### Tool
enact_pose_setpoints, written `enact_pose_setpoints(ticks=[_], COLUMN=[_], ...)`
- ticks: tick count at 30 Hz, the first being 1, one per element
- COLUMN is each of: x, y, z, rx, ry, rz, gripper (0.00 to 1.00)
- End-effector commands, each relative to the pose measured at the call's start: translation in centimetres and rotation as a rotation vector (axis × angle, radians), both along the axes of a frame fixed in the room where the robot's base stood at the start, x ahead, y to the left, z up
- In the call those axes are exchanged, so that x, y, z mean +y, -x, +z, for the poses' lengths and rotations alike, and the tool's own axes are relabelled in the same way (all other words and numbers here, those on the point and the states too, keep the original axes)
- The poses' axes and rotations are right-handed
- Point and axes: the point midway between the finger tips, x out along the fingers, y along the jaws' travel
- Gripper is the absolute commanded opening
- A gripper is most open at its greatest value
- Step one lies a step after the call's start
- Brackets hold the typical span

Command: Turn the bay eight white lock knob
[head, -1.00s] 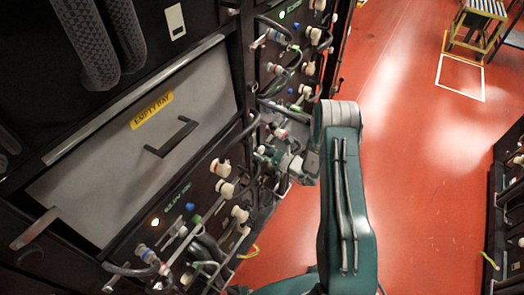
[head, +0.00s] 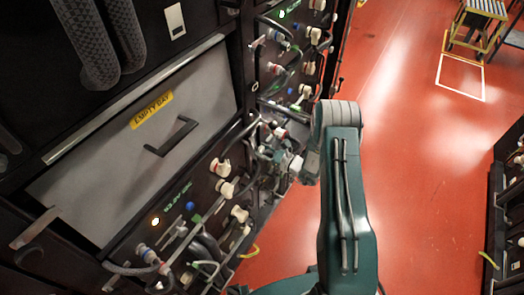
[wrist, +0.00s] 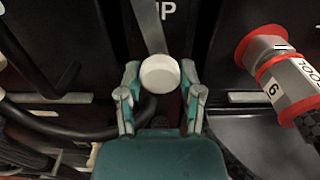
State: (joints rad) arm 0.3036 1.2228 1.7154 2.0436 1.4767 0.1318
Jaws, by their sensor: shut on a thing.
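In the wrist view, my gripper (wrist: 160,88) has one finger on each side of a round white knob (wrist: 160,73), shut on it. The knob's front face points towards the camera, and a grey strap or bar runs up behind it. In the head view, my gripper (head: 279,148) is at the dark rack face right of the empty bay, partly hidden by my own arm and by cables. The held knob cannot be made out clearly there. No bay number eight is readable.
A red-and-grey plug (wrist: 282,80) marked 6 stands right of my gripper. Black cables (wrist: 75,128) loop close on the left. The "EMPTY BAY" panel (head: 85,190) and other white knobs (head: 225,188) are left in the head view. The red floor (head: 420,190) is open.

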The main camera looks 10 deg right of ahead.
Motion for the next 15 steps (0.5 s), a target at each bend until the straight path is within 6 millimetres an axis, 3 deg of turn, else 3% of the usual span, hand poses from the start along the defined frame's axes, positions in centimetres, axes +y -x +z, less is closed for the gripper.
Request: enact_pose_setpoints(ticks=[15], x=[-0.05], y=[-0.16], z=[0.12], rx=[-0.347], ry=[0.346], rz=[-0.002], gripper=[0.00])
